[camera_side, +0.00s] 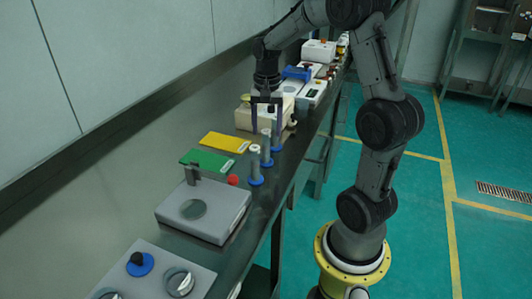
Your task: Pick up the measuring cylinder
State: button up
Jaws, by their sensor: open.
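A beige machine (243,119) stands behind my gripper. Yellow (225,142) and green (207,160) plates lie left of the cylinders. A red knob (233,180) and a grey box device (222,222) are nearer. More equipment (318,50) lines the far bench.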

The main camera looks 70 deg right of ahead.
aim_at(266, 141)
jog(key=f, duration=0.4)
jog(key=shift+a+f, duration=0.2)
jog(key=shift+f, duration=0.2)
grip_shut()
